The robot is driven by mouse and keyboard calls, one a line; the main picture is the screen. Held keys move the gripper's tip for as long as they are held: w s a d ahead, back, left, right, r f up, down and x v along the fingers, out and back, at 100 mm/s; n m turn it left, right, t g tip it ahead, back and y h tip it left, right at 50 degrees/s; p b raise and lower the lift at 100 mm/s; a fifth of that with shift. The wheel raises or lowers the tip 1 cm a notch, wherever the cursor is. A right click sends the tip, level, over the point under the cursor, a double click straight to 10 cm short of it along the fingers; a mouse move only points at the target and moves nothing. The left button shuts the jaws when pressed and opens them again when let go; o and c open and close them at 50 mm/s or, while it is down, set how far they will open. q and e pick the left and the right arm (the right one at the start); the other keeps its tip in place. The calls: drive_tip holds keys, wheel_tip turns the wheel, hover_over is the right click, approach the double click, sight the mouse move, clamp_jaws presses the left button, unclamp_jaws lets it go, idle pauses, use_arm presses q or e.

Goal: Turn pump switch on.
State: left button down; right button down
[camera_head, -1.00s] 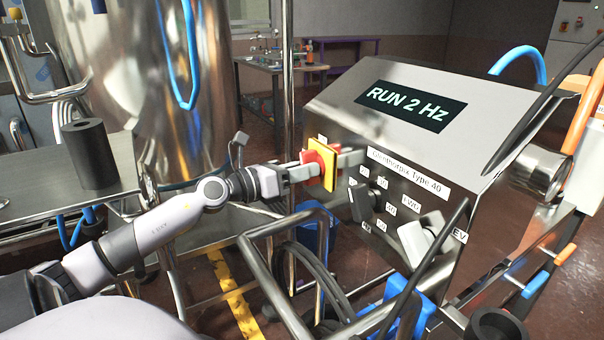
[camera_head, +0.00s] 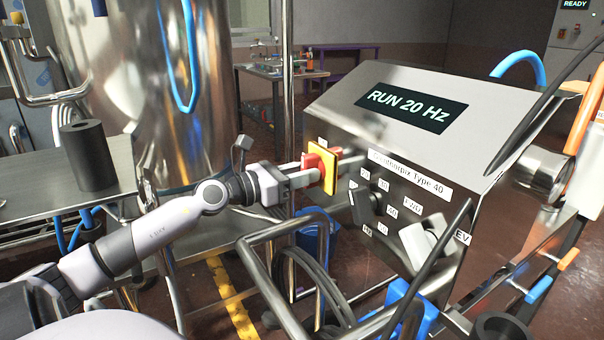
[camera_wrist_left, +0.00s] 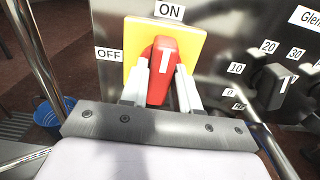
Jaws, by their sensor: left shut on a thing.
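The pump switch is a red knob (camera_wrist_left: 161,70) on a yellow plate (camera_wrist_left: 196,45), on the front of a steel control box (camera_head: 400,130). In the left wrist view the knob's white mark points up toward the ON label (camera_wrist_left: 170,10); the OFF label (camera_wrist_left: 109,54) is at its left. My left gripper (camera_wrist_left: 161,88) is shut on the red knob, one finger on each side. In the head view the left gripper (camera_head: 312,172) reaches the knob from the left. The box's display (camera_head: 411,104) reads RUN 20 Hz. My right gripper is not in view.
A black speed dial (camera_head: 365,203) and a grey direction switch (camera_head: 424,240) sit right of the knob. A black cylinder (camera_head: 88,156) stands on the steel table at left.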

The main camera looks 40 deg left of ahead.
use_arm(q)
drive_tip(key=c, duration=0.9)
unclamp_jaws()
drive_tip(key=shift+s, duration=0.15)
drive_tip(key=shift+v, duration=3.45)
drive_tip(key=shift+s, duration=0.1)
